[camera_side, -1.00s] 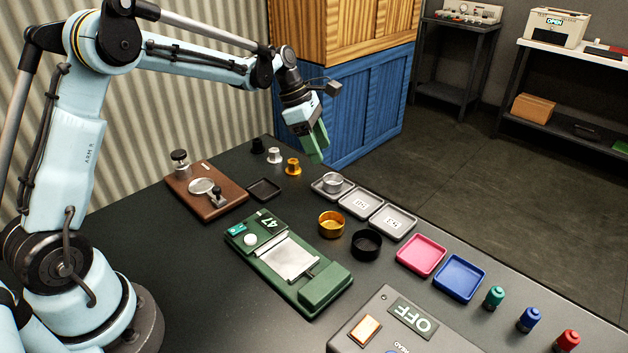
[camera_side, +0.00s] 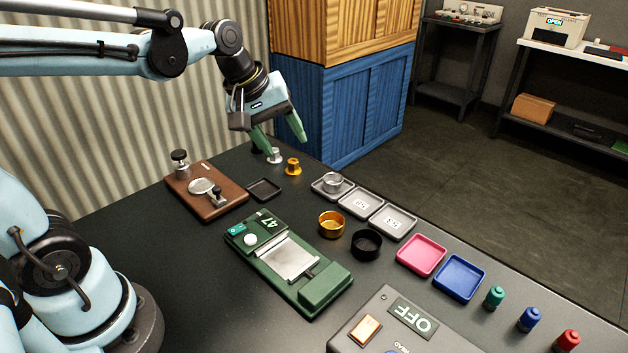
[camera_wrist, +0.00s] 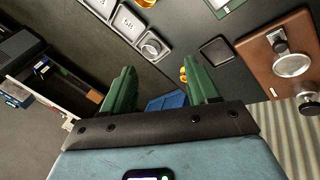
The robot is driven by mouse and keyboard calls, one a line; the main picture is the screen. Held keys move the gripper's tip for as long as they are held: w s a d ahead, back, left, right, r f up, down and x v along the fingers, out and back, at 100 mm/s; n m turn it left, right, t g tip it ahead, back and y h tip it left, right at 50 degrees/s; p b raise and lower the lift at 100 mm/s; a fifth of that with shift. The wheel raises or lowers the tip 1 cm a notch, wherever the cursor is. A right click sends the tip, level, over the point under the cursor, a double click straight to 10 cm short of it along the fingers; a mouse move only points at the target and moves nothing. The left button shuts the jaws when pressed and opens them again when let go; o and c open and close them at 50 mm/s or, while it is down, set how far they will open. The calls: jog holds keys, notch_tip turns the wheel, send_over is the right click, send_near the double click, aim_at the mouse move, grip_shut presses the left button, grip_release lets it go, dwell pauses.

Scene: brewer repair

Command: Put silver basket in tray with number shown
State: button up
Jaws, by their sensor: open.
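The silver basket (camera_side: 332,182) sits in the leftmost of three grey trays (camera_side: 319,190) in the side view; it covers most of that tray's floor. The basket also shows in the wrist view (camera_wrist: 151,46). The middle grey tray (camera_side: 347,211) and the right grey tray (camera_side: 375,224) hold white number cards too small to read surely. The green device (camera_side: 322,290) bears a display reading 47. My gripper (camera_side: 281,134) is open and empty above the back of the table, left of the basket and apart from it.
A gold basket (camera_side: 331,225) and a black basket (camera_side: 366,244) stand in front of the grey trays. Gold (camera_side: 292,166) and silver (camera_side: 274,155) knob-like pieces stand below my gripper. Pink (camera_side: 421,254) and blue (camera_side: 459,277) trays lie to the right.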

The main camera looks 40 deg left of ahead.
jog(key=s+d+f+m+t+y, duration=0.1)
jog(key=s+f+m+t, duration=0.1)
jog(key=s+m, duration=0.6)
jog(key=shift+s+d+f+m, duration=0.25)
jog(key=shift+f+m, duration=0.5)
jog(key=shift+m, duration=0.45)
